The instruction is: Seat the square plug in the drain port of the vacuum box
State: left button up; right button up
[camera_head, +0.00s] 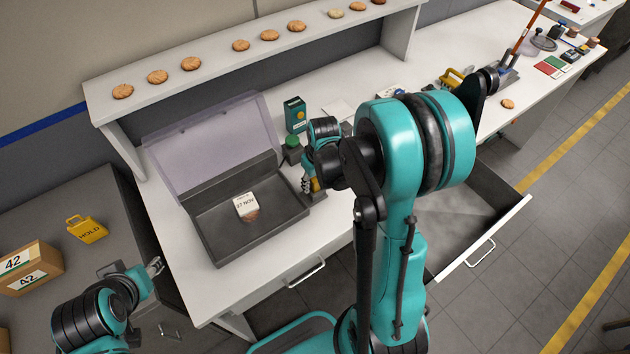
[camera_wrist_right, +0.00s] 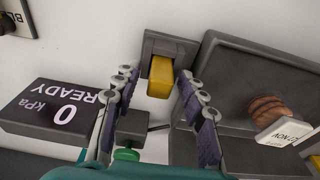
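The vacuum box (camera_head: 278,222) stands on the white bench with its clear lid (camera_head: 210,140) tipped open; it also shows in the right wrist view (camera_wrist_right: 222,75). The yellow square plug (camera_wrist_right: 160,80) sits in a grey square fitting (camera_wrist_right: 150,45) beside the box; I cannot tell how deep it sits. My right gripper (camera_wrist_right: 156,85) is open, its two fingers on either side of the plug with gaps showing. In the head view the right gripper (camera_head: 312,185) is low at the box's right side, partly hidden by my arm. My left gripper (camera_head: 155,266) is off the bench's left edge, too small to read.
A biscuit (camera_wrist_right: 268,108) and a "27 NOV" card (camera_head: 245,203) lie inside the box. A "0 kPa READY" display (camera_wrist_right: 60,108) and a green-knobbed valve (camera_wrist_right: 130,128) flank the right gripper. A drawer (camera_head: 455,222) stands open at right. Biscuits line the shelf (camera_head: 210,75).

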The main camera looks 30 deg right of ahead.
aim_at(318, 193)
jog(key=shift+r, duration=0.25)
notch_tip(318, 193, up, 11)
jog(key=s+p, duration=0.2)
jog(key=p, duration=0.1)
jog(key=s+a+r+m+t, duration=0.1)
jog(key=s+a+r+t, duration=0.4)
jog(key=s+a+r, duration=0.3)
jog(key=s+a, duration=0.1)
jog(key=a, duration=0.1)
jog(key=shift+a, duration=0.3)
jog(key=shift+f, duration=0.1)
notch_tip(318, 193, down, 13)
jog(key=b, duration=1.2)
jog(key=shift+r, duration=0.2)
